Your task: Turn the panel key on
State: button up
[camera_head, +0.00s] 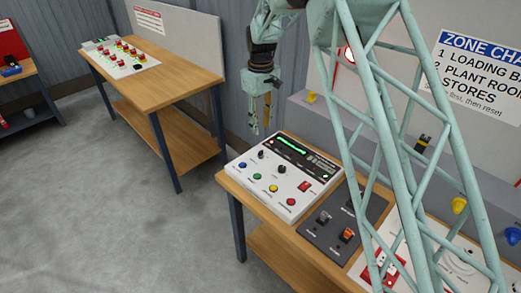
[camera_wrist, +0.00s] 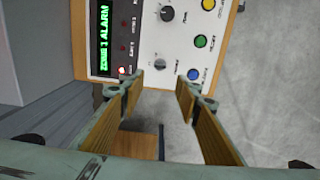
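The white alarm panel (camera_head: 268,188) stands on the near wooden bench, its green display (camera_head: 292,146) lit. In the wrist view, the display (camera_wrist: 103,38) reads "ZONE 1 ALARM". A small dark part that looks like the panel key (camera_wrist: 160,64) sits near the panel's edge, level with the blue button (camera_wrist: 193,73). In the head view it appears as a small black part (camera_head: 261,154). Whether it is on or off cannot be told. My gripper (camera_head: 261,130) hangs above and behind that end of the panel. In the wrist view its fingers (camera_wrist: 160,90) are apart, with nothing between them.
A larger black knob (camera_head: 282,169), green, yellow and red buttons and a red switch (camera_head: 305,186) crowd the panel. A dark switch box (camera_head: 335,225) stands to its right. A grey ledge (camera_head: 310,110) runs behind. Another bench (camera_head: 160,80) stands at the left, with grey floor between.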

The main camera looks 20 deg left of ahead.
aim_at(261, 154)
jog(key=shift+f, duration=0.15)
jog(key=shift+f+p, duration=0.5)
jog(key=shift+f, duration=6.3)
jog(key=shift+c, duration=0.7)
jog(key=c, duration=0.7)
